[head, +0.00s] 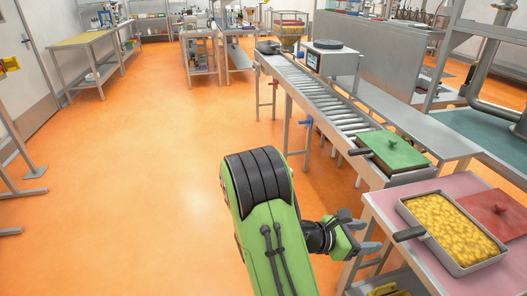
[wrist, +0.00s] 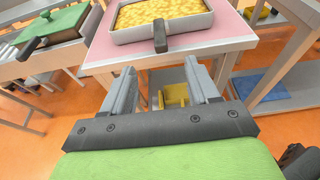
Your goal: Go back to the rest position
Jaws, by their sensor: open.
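My gripper (head: 365,238) shows in the head view at the end of my green arm, low and just left of the pink-topped table. In the wrist view my gripper (wrist: 162,82) has its two grey fingers apart with nothing held between them. The fingers point toward the table's front edge, below the pan handle. A metal pan of yellow food (head: 454,229) rests on the pink table (head: 385,200), its dark handle pointing left. The pan also shows at the top of the wrist view (wrist: 185,28), apart from my fingers.
A green-lidded pan (head: 393,150) stands at the near end of the roller conveyor (head: 325,100). A yellow object (wrist: 174,95) is low beneath the table. Orange floor (head: 150,150) is clear to the left.

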